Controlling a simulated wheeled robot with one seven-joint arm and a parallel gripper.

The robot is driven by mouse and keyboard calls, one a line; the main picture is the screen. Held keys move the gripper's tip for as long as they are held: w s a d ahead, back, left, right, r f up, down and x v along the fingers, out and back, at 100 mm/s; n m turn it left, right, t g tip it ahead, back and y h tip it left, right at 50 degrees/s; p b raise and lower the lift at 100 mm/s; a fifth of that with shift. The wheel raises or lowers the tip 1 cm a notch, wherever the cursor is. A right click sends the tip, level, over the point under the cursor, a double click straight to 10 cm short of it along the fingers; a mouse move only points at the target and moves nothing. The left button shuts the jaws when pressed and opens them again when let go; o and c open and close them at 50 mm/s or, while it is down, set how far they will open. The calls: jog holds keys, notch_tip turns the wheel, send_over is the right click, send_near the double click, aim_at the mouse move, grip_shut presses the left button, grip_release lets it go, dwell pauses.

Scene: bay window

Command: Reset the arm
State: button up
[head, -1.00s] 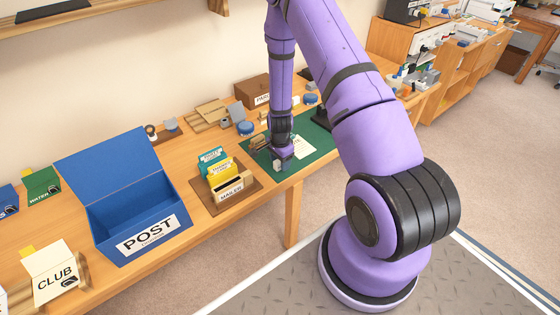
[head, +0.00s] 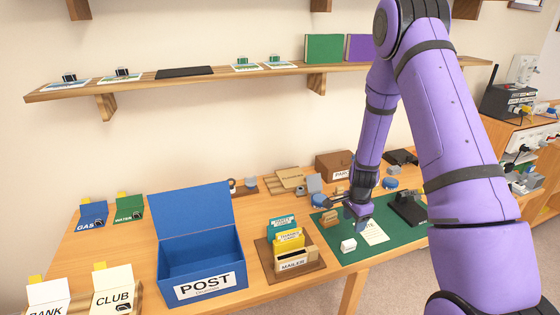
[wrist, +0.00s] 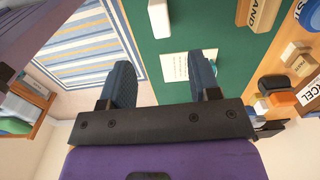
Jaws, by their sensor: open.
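My purple arm reaches down over the desk in the head view. My gripper (head: 361,222) hangs above the green mat (head: 347,254), near a pale note sheet (head: 375,232). In the wrist view my gripper (wrist: 163,82) shows two dark blue fingers set apart with nothing between them. The note sheet (wrist: 189,65) lies beyond the fingers on the green mat (wrist: 180,20). A small white block (head: 348,245) sits on the mat, left of the gripper.
A blue POST box (head: 204,286) with a raised lid and a mail holder (head: 293,265) stand left of the mat. A brown box (head: 334,165) stands behind. A wooden shelf (head: 215,80) runs along the wall above the desk. CLUB (head: 113,301) stands front left.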

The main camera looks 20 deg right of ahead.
jog(key=s+a+r+n+t, duration=0.1)
jog(key=s+a+r+n, duration=0.15)
jog(key=r, duration=0.75)
jog(key=s+a+r+n+t, duration=0.1)
jog(key=a+r+n, duration=0.2)
jog(key=r, duration=0.6)
jog(key=s+a+r+n+t, duration=0.1)
jog(key=s+a+r+n, duration=0.15)
jog(key=r, duration=0.75)
jog(key=s+a+r+n+t, duration=0.1)
jog(key=s+a+r+n, duration=0.1)
jog(key=s+r+n, duration=0.2)
jog(key=s+a+r+n+t, duration=0.1)
jog(key=s+a+r+n, duration=0.2)
jog(key=s+r, duration=0.6)
jog(key=s+n, duration=0.2)
jog(key=s, duration=0.5)
jog(key=shift+s+r, duration=0.25)
jog(key=shift+r, duration=0.1)
